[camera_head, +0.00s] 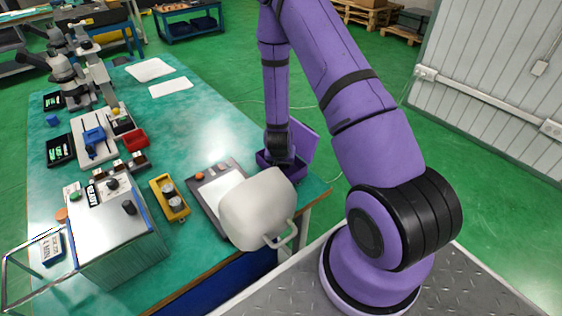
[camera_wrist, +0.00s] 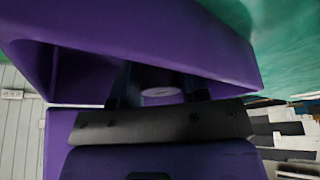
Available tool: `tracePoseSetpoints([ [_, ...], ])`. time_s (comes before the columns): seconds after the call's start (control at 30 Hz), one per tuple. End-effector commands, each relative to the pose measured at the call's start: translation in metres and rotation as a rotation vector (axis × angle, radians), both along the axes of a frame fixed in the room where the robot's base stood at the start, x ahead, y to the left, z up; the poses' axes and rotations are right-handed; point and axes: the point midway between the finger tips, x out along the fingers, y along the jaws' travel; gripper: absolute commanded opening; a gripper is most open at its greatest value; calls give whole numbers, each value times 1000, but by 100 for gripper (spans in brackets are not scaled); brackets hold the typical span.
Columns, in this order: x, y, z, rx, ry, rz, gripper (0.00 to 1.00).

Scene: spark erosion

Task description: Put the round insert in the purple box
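The purple box (camera_head: 262,160) stands at the right edge of the green table, with its lid (camera_head: 309,143) raised. My gripper (camera_head: 281,160) points down into the box, and its fingertips are hidden there in the head view. In the wrist view the box walls (camera_wrist: 150,30) surround my gripper (camera_wrist: 160,95). A pale grey disc, seemingly the round insert (camera_wrist: 160,92), lies between the dark fingers, which appear to touch it on both sides. The insert is hidden in the head view.
A yellow holder (camera_head: 170,198) with round grey pieces lies to the left. A grey box-shaped unit (camera_head: 118,230) stands at the near left.

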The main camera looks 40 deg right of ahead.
Motion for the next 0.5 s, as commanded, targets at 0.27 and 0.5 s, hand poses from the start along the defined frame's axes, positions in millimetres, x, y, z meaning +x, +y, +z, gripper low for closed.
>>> tracePoseSetpoints([
  [0.27, 0, 0, 1, -1, -1, 0, 48],
  [0.5, -2, 3, 15, -2, -2, 2, 48],
])
